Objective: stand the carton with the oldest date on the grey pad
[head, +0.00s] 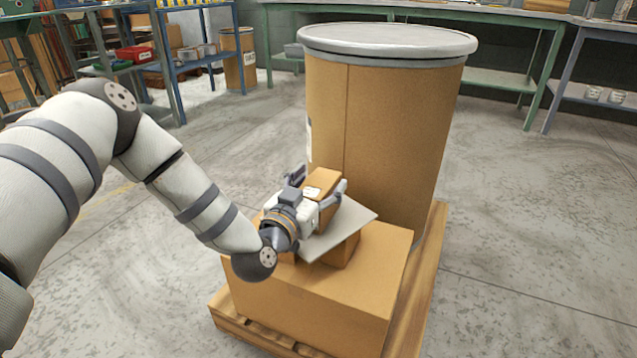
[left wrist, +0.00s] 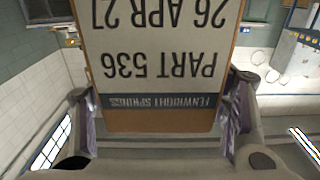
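My left gripper (head: 322,190) is shut on a small brown carton (head: 323,184), a finger on each side of it. In the left wrist view the carton (left wrist: 160,119) fills the upper middle, between the finger pads. Its pale label shows upside down and reads Fenwright Springs, PART 536 and a date that looks like 26 APR 27, cut by the frame's top edge. The grey pad (head: 352,222) lies under and beside the carton, on a brown block (head: 347,251). I cannot tell whether the carton touches the pad. No other dated carton is clearly seen. My right gripper is not in view.
The block sits on a big cardboard box (head: 325,307) on a wooden pallet (head: 429,262). A tall brown drum (head: 400,125) with a grey lid stands close behind the pad. Workbenches (head: 510,92) line the back. The floor to the right is clear.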

